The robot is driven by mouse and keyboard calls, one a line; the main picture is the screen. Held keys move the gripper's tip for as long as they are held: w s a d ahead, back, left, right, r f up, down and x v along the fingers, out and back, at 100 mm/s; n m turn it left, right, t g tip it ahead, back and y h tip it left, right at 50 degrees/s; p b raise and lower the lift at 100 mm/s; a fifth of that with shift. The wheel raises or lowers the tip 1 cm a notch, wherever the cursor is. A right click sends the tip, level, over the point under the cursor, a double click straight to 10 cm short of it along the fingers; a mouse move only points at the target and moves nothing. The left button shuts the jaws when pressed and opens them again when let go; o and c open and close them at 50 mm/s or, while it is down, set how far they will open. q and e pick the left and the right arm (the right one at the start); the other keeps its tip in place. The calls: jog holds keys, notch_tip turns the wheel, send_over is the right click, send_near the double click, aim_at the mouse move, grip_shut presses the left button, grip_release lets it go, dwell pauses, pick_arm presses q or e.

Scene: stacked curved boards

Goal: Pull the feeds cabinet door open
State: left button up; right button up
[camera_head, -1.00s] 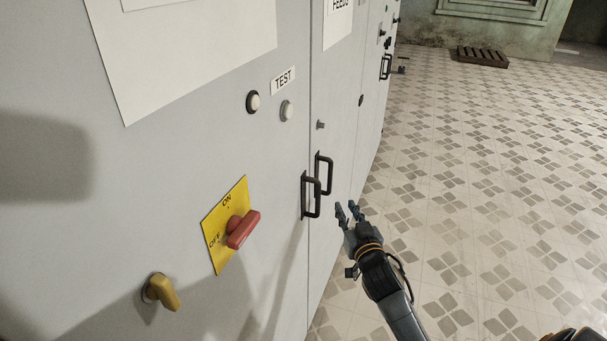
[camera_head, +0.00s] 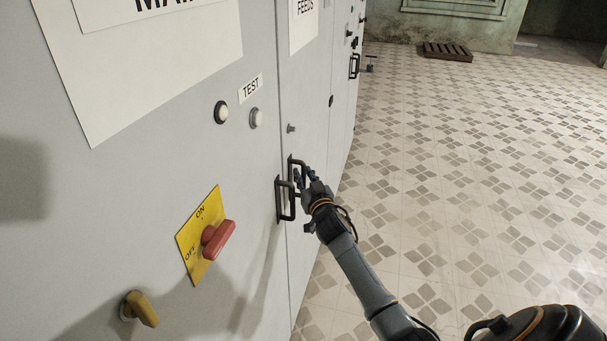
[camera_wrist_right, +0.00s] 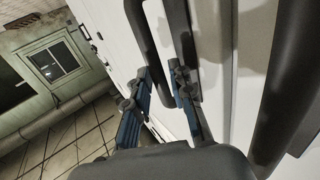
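The feeds cabinet door (camera_head: 308,80) is a grey panel with a "FEEDS" label, and it looks closed. Its black bar handle (camera_head: 302,163) stands beside the handle of the neighbouring door (camera_head: 279,201). My right gripper (camera_head: 304,177) is at the feeds handle, coming from the right. In the right wrist view its two fingers (camera_wrist_right: 158,88) are apart, and the dark handle bar (camera_wrist_right: 146,38) runs down between or just in front of them. I cannot tell whether they touch it. My left gripper is not in view.
The neighbouring cabinet carries a red switch (camera_head: 217,239) on a yellow plate, a yellow knob (camera_head: 142,308) and a "TEST" label (camera_head: 250,88). Its handle (camera_wrist_right: 290,85) is close beside the gripper in the wrist view. Tiled floor (camera_head: 450,180) to the right is clear; a pallet (camera_head: 447,52) lies far back.

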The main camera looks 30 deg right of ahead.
jog(key=shift+w+d, duration=0.1)
jog(key=shift+w, duration=0.2)
jog(key=shift+c, duration=0.4)
grip_shut()
